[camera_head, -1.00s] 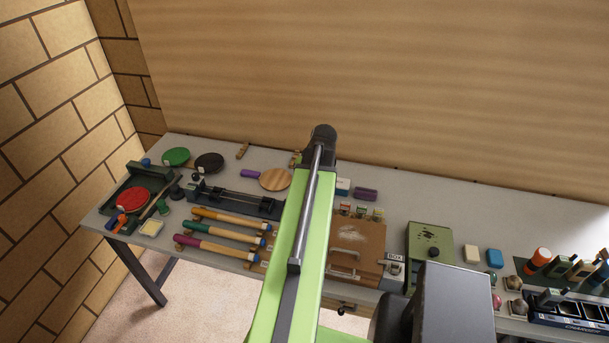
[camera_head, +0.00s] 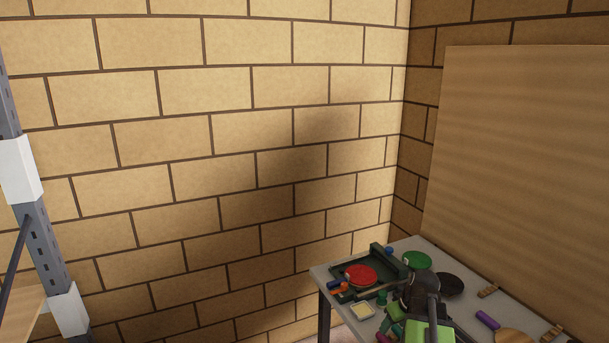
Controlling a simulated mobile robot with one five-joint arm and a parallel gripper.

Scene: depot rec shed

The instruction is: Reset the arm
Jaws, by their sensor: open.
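My arm shows at the lower right, with a dark joint and a light green link in front of the table. My gripper cannot be made out in this view. The grey table (camera_head: 462,318) stands in the corner at the lower right. On its left end is a dark green tray (camera_head: 391,257) with a red round paddle (camera_head: 361,275) in it. A green round paddle (camera_head: 416,260) and a black one (camera_head: 450,284) lie behind my arm. My arm hides part of the table and some of the things on it.
A brick wall (camera_head: 200,130) fills the left and middle. A grey rack upright (camera_head: 40,230) with a wooden shelf (camera_head: 18,300) stands at the left edge. A wooden panel (camera_head: 530,170) rises behind the table. A yellow block (camera_head: 362,311) and a purple block (camera_head: 487,320) lie on the table.

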